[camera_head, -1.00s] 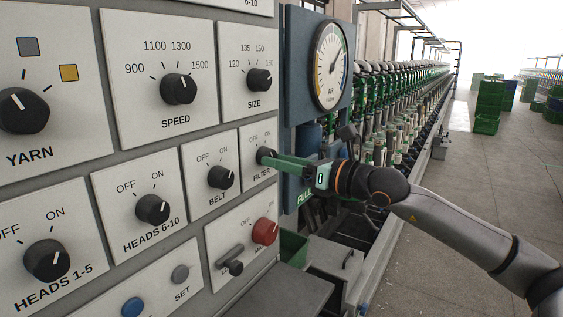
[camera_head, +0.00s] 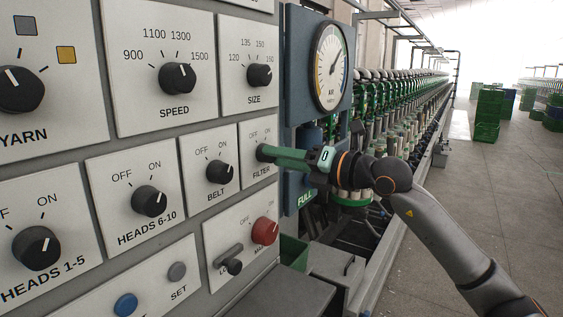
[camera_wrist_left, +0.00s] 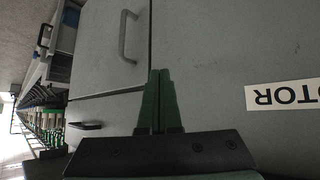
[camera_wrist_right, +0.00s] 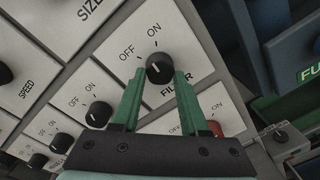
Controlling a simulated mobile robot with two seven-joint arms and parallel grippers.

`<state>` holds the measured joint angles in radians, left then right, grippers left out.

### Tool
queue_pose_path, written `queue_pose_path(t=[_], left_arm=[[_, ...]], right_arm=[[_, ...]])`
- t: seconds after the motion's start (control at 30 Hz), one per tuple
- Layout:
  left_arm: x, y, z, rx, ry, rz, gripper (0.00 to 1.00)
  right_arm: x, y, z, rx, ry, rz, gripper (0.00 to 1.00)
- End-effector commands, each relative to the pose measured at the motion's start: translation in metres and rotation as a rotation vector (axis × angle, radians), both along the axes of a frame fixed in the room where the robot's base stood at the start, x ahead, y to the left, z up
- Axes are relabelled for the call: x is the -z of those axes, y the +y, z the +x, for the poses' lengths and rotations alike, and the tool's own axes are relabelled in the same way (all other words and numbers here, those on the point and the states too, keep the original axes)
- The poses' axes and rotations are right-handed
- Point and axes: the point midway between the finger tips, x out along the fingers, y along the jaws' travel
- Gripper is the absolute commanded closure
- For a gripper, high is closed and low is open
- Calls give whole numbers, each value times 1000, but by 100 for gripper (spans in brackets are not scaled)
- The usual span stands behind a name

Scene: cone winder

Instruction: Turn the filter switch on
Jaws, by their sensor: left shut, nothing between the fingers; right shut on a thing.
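The filter switch is a black round knob (camera_wrist_right: 159,68) on a white plate marked OFF, ON and FILTER. In the right wrist view it sits between the two green fingers of my right gripper (camera_wrist_right: 159,76), which is shut on it. Its pointer direction is hard to read. In the head view my right gripper (camera_head: 266,153) reaches the filter plate (camera_head: 261,173) from the right, and its fingers mostly hide the knob. My left gripper (camera_wrist_left: 160,75) is shut and empty, in front of grey cabinet doors; it is not seen in the head view.
The belt knob (camera_head: 219,171) is just left of the filter plate. A red knob (camera_head: 265,231) is below it and the size knob (camera_head: 259,75) above. A blue gauge panel (camera_head: 298,60) stands right of the control panel. The aisle floor (camera_head: 480,200) is clear.

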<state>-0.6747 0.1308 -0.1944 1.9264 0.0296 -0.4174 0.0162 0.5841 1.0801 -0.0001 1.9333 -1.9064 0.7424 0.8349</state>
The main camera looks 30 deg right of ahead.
Motion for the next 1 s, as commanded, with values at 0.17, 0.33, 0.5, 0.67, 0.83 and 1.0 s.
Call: queue_pose_path(t=[0.17,0.33,0.5,0.67,0.83,1.0], left_arm=[[-4,-1,2,2,-7,-2,100],[-7,-1,3,1,-11,-3,100],[-8,1,3,-2,-13,-1,100],[-7,4,2,-5,-12,4,100],[-8,5,2,-6,-14,5,100],[-7,5,2,-6,-13,5,100]], right_arm=[[-1,0,0,-1,61,146,100],[-1,0,0,0,109,259,100],[-1,0,0,0,145,344,100],[-1,0,0,1,165,392,100],[-1,0,0,1,175,418,100],[-1,0,0,1,178,425,100]])
